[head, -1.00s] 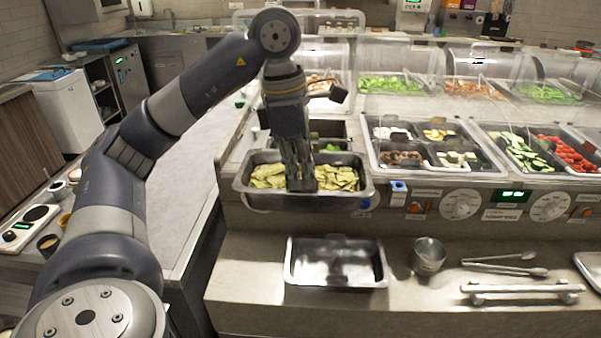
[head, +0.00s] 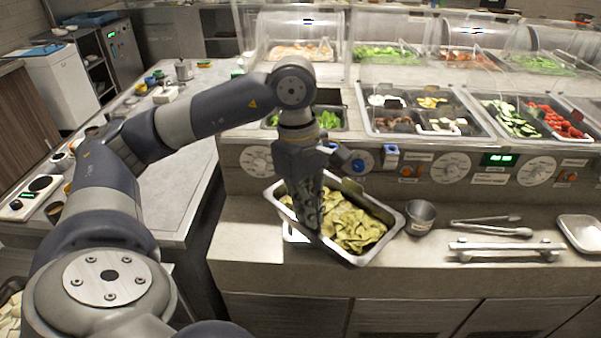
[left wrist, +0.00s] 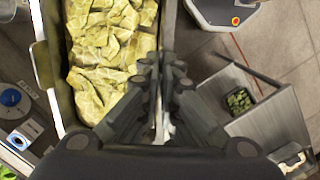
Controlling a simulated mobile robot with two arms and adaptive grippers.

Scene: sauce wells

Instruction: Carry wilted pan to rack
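The wilted pan (head: 384,243) is a metal pan full of yellow-green wilted leaves. In the head view it is held above the front counter ledge, turned at an angle and seemingly tilted. My left gripper (head: 310,226) reaches down at its left side. In the left wrist view the gripper's fingers (left wrist: 158,78) are close together at the right wall of the pan (left wrist: 168,28); the exact grip is partly hidden. The rack cannot be surely made out. My right gripper is not in view.
A metal cup (head: 420,216), tongs (head: 490,227) and a bar handle (head: 505,249) lie right of the pan. The sauce-well counter with food pans (head: 425,125) stands behind. In the left wrist view a grey unit (left wrist: 268,122) with a small green-filled container stands on the tiled floor.

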